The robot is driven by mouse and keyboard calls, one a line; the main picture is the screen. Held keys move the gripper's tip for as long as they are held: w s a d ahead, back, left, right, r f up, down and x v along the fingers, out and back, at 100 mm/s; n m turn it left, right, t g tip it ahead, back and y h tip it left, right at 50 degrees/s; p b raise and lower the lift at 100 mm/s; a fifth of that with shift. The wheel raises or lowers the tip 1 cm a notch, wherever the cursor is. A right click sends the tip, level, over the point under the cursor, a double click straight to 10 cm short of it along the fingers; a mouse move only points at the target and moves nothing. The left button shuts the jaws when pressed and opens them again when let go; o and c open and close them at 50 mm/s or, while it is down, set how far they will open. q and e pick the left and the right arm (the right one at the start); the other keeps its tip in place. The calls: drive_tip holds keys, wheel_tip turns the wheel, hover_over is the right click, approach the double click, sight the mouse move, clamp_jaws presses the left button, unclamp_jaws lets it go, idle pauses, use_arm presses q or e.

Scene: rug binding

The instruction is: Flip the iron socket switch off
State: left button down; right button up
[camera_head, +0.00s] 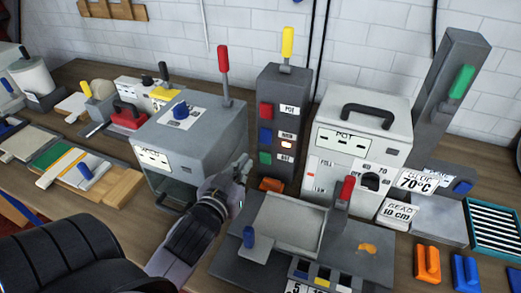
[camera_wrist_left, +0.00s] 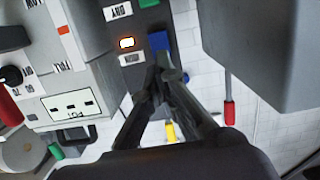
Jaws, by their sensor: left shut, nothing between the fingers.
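The dark grey socket column (camera_head: 284,82) stands behind the bench front with a red, a blue and a green switch one above another. The blue switch (camera_head: 266,137) is in the middle, beside a small label that seems to read IRON and a lit lamp (camera_head: 287,145). In the left wrist view the blue switch (camera_wrist_left: 157,40) shows upside down, with the lamp (camera_wrist_left: 127,43) lit. My left gripper (camera_head: 246,163) is shut and empty in front of the column. Its fingertips (camera_wrist_left: 164,70) are close to the blue switch; I cannot tell if they touch. The red switch is hidden in the wrist view.
A grey box machine (camera_head: 205,140) with a red lever stands left of the column. A pale machine (camera_head: 350,160) with a black handle stands close on its right. A grey tray (camera_head: 283,222) lies in front. Orange and blue blocks lie at the right.

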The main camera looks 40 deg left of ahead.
use_arm(q)
drive_tip(key=b, duration=0.5)
approach(264, 139)
drive_tip(key=p+x, duration=0.2)
drive_tip(key=x, duration=0.4)
drive_tip(key=shift+w+p, duration=0.1)
drive_tip(key=shift+p, duration=0.2)
drive_tip(key=shift+w+a+f, duration=0.1)
drive_tip(key=shift+w+f, duration=0.1)
drive_tip(key=shift+w, duration=0.25)
use_arm(e)
wheel_tip(264, 139, down, 3)
drive_tip(key=shift+w+f, duration=0.15)
drive_tip(key=shift+f, duration=0.05)
use_arm(q)
drive_tip(key=shift+f, duration=0.15)
drive_tip(key=t+b, duration=0.1)
drive_tip(key=b, duration=0.1)
drive_tip(key=t+b, duration=0.1)
drive_tip(key=b, duration=0.2)
drive_tip(key=f+t+b, duration=0.1)
drive_tip(key=b, duration=0.2)
drive_tip(key=shift+w+a+y, duration=0.1)
drive_tip(key=shift+w+y, duration=0.15)
drive_tip(key=shift+y, duration=0.15)
drive_tip(key=shift+b, duration=0.35)
drive_tip(key=shift+r+p, duration=0.35)
use_arm(e)
wheel_tip(264, 139, down, 8)
